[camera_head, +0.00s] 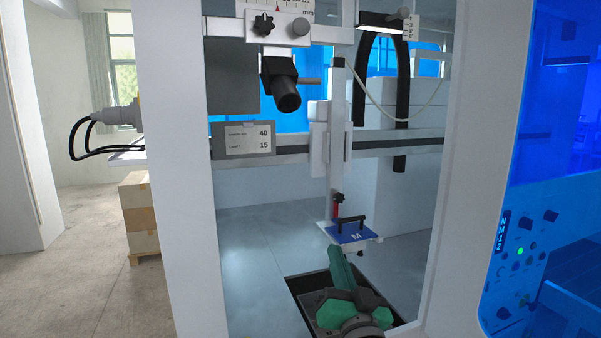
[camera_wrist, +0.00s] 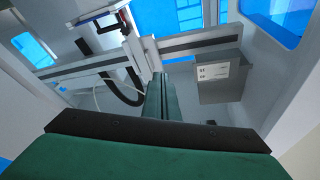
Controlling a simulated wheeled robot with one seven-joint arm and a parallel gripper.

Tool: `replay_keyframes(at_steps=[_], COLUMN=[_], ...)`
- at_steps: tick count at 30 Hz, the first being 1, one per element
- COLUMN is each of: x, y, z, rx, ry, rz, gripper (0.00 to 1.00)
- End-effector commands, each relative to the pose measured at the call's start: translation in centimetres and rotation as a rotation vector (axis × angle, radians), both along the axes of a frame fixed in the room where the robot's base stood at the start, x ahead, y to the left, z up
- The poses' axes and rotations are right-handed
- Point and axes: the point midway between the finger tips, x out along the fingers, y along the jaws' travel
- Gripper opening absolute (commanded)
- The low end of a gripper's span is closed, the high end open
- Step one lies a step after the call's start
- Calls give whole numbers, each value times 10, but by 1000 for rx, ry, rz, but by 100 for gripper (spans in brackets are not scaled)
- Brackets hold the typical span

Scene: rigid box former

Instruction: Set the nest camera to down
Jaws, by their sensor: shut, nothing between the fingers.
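A black cylindrical camera (camera_head: 283,92), which looks like the nest camera, hangs below a white bracket with a scale (camera_head: 279,20) in the upper middle of the head view. Its round front end is tilted down toward the lower right. The bracket carries a black star knob (camera_head: 263,24) and a grey round knob (camera_head: 301,27). My green gripper (camera_head: 336,252) is low in the head view, well below the camera and apart from it. In the wrist view my gripper's fingers (camera_wrist: 160,80) are together and empty. I cannot make out the camera in the wrist view.
A grey label box (camera_head: 244,139) reading 40 and 15 hangs on the rail; it also shows in the wrist view (camera_wrist: 222,80). A blue plate (camera_head: 350,236) marked M, with a black handle, is close behind my gripper. White posts frame the opening.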

Motion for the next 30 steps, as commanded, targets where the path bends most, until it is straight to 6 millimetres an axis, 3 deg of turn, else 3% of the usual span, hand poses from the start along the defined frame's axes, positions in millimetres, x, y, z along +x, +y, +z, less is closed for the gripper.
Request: replay_keyframes(at_steps=[1, 8, 18, 24, 30], x=[0, -12, -64, -95, -105], y=[-1, 0, 13, 23, 27], z=[27, 130, 270, 319, 337], rx=[-7, -41, -134, -182, -202], ry=[-22, -82, -156, -178, -183], rz=[10, 66, 132, 152, 160], gripper=[0, 0, 0, 0, 0])
